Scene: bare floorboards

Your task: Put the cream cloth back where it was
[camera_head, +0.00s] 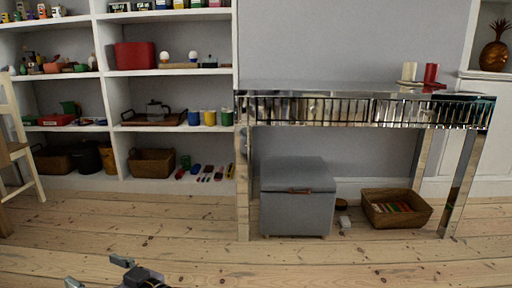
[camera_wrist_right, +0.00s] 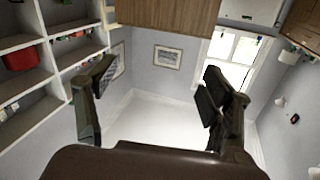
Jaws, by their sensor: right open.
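I see no cream cloth in either view. My right gripper (camera_wrist_right: 155,95) is open and empty in the right wrist view, its two dark fingers spread wide apart with only the room behind them. A gripper that I take to be the same one shows at the bottom left of the head view (camera_head: 97,270), over the floorboards, its fingertips apart and pointing left. My left gripper is not in view.
A mirrored console table (camera_head: 360,108) holds cream (camera_head: 408,72) and red (camera_head: 431,74) upright objects. Under it stand a grey lidded box (camera_head: 297,207) and a wicker basket (camera_head: 428,216). White shelves (camera_head: 166,73) fill the left. The front floor is clear.

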